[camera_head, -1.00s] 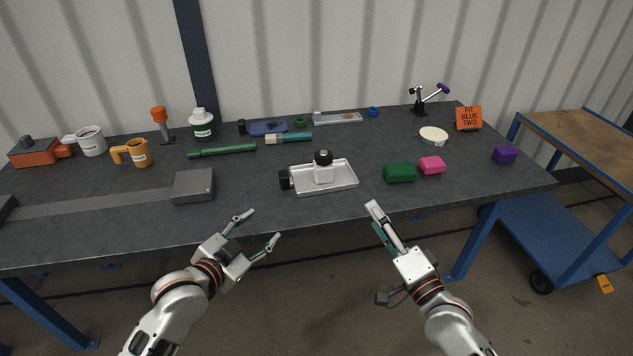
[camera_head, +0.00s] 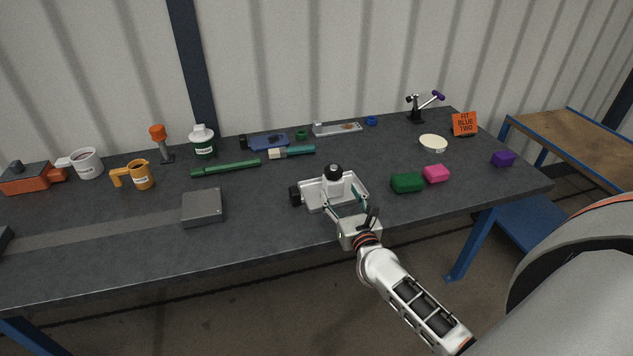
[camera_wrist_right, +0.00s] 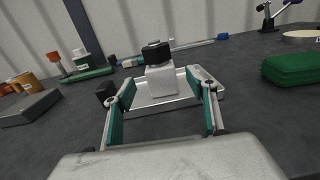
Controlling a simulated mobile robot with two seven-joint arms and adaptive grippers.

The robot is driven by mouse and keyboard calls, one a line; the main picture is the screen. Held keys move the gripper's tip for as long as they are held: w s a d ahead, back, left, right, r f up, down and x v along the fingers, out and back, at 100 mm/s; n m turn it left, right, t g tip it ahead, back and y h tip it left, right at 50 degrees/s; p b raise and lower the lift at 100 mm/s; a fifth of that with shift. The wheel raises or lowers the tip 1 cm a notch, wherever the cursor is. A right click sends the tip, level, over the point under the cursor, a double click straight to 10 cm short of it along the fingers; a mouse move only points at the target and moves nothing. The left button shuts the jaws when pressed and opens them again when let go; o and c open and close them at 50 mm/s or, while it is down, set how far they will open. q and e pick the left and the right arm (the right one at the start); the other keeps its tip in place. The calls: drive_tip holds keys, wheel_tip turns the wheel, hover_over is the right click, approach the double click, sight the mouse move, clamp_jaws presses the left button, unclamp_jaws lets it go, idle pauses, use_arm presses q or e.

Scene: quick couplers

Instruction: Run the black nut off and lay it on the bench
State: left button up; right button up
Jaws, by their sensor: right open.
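The black nut (camera_head: 333,171) sits on top of a white block (camera_head: 336,187) that stands upright in a shallow silver tray (camera_head: 357,188). In the right wrist view the nut (camera_wrist_right: 155,53) caps the block (camera_wrist_right: 160,79). My right gripper (camera_head: 345,203) is open at the front of the tray. Its teal-padded fingers (camera_wrist_right: 160,88) are spread in front of and to either side of the block, below the nut's height, and hold nothing. My left gripper is out of view.
A black knob-like part (camera_head: 295,195) is at the tray's left end. A green block (camera_head: 407,183) and a pink block (camera_head: 436,173) lie right of the tray. A grey box (camera_head: 202,207) stands to the left. The dark bench (camera_head: 270,218) is bare between box and tray.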

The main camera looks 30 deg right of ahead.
sight(336, 185)
drive_tip(key=x, duration=0.7)
drive_tip(key=shift+b, duration=0.35)
drive_tip(key=shift+r, duration=0.1)
drive_tip(key=c, duration=1.5)
